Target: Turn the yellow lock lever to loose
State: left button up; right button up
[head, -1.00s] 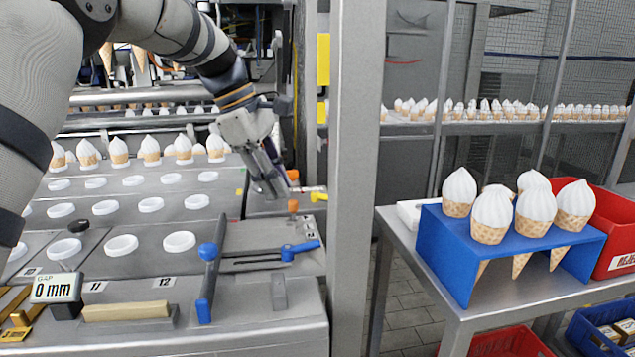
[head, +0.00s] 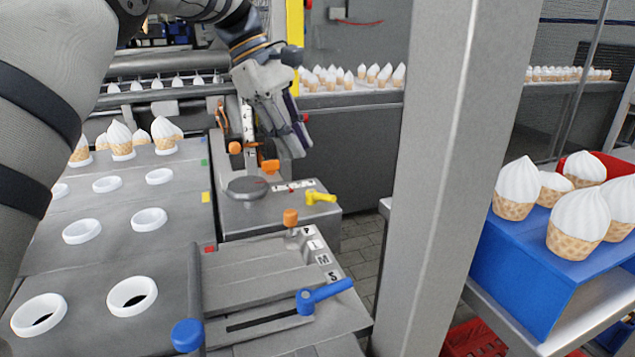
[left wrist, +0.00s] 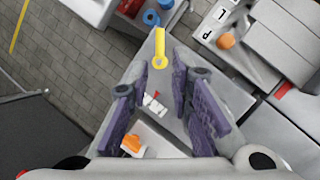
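The yellow lock lever (head: 321,197) sits on the right end of a small grey block, its arm pointing right in the head view. In the left wrist view the lever (left wrist: 160,48) lies beyond the fingertips, roughly in line with the gap between them. My left gripper (head: 285,152) is above the block, behind and left of the lever, pointing down. Its purple fingers (left wrist: 158,72) are apart with nothing between them. A white label (head: 294,186) with a red mark lies beside the lever; its writing is too small to read. My right gripper is out of view.
An orange knob (head: 291,217) and a blue lever (head: 325,296) stand on the nearer slotted plate marked with letters. A round grey disc (head: 247,187) is left of the label. A grey post (head: 430,180) rises at the right. A blue cone stand (head: 520,270) is beyond it.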

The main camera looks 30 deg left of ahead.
aim_at(319, 195)
pick_arm(q)
jog(key=x, duration=0.9)
jog(key=shift+d+f, duration=0.2)
jog(key=shift+f, duration=0.1)
jog(key=shift+c, duration=0.4)
grip_shut()
